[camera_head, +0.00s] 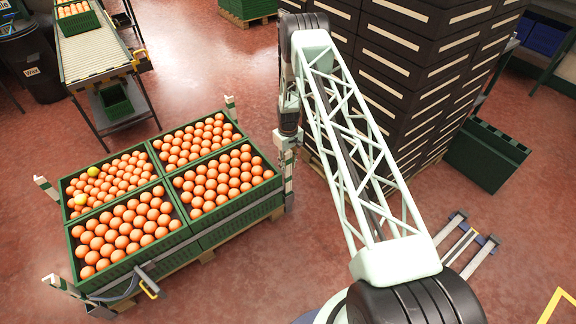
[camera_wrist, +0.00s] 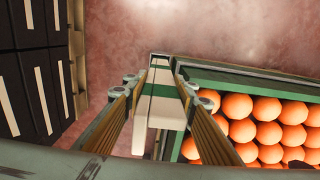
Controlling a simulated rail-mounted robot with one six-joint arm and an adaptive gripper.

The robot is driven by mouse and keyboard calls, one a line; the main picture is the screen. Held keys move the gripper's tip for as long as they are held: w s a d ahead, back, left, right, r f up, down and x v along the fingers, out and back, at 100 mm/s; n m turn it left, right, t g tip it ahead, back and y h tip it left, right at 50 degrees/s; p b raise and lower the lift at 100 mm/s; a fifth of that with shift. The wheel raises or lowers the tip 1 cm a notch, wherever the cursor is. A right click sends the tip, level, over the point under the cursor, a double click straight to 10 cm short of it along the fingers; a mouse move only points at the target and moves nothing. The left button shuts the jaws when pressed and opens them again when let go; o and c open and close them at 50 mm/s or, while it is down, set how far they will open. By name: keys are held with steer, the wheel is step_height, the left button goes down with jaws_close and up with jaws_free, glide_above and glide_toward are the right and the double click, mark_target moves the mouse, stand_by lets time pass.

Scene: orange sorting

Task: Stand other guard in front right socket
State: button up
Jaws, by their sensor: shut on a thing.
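My gripper (camera_head: 288,137) is shut on a white guard with a green band (camera_head: 288,172). The guard hangs below the gripper at the right corner of the crate stack. In the wrist view the guard (camera_wrist: 160,110) sits between the two fingers, close beside the green crate rim (camera_wrist: 235,77). The guard looks about upright. Its lower end and any socket under it are not clear, so I cannot tell if it is seated. Other white posts stand at the back corner (camera_head: 231,107), the left corner (camera_head: 45,187) and the near left corner (camera_head: 62,285) of the stack.
Green crates of oranges (camera_head: 222,215) stand on a wooden pallet (camera_head: 208,256). Tall dark stacked boxes (camera_head: 400,60) rise just right of my arm. A yellow-handled fitting (camera_head: 148,287) is at the near side. A low rack (camera_head: 470,245) lies on the floor at right.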

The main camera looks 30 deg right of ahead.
steer(key=shift+f+b, duration=0.65)
steer(key=shift+f, duration=0.45)
steer(key=o, duration=1.2)
steer(key=shift+r, duration=5.95)
steer(key=shift+r, duration=0.1)
